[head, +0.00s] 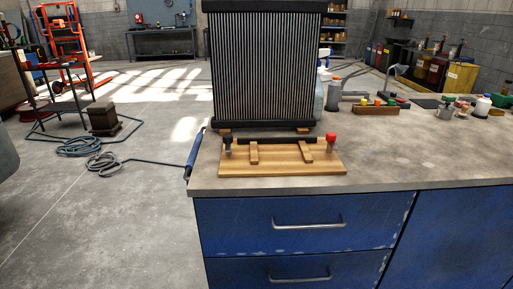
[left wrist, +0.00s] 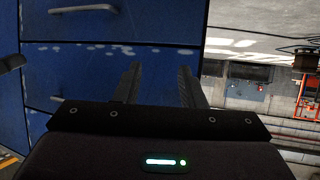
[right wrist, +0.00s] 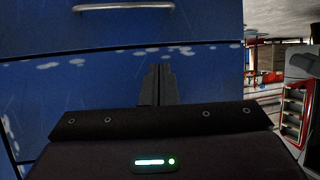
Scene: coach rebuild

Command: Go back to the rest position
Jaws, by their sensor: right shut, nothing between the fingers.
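In the left wrist view my left gripper (left wrist: 158,88) has its two fingers apart with nothing between them. It faces the blue drawer fronts. In the right wrist view my right gripper (right wrist: 157,72) has its fingers together with nothing held. It also faces the blue drawer front (right wrist: 120,85). Neither gripper shows in the head view. Ahead, on the workbench (head: 420,160), a wooden board (head: 283,168) carries a dark bar (head: 277,140), a black knob and a red knob (head: 331,138). A finned radiator (head: 266,70) stands upright behind it.
The blue drawer cabinet (head: 300,225) has closed drawers with metal handles. A small wooden rack (head: 376,109), a grey bottle (head: 334,95) and several jars stand on the bench. A blue tool (head: 194,150) hangs at the bench's left edge. The floor to the left is mostly open, with hose coils (head: 104,163).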

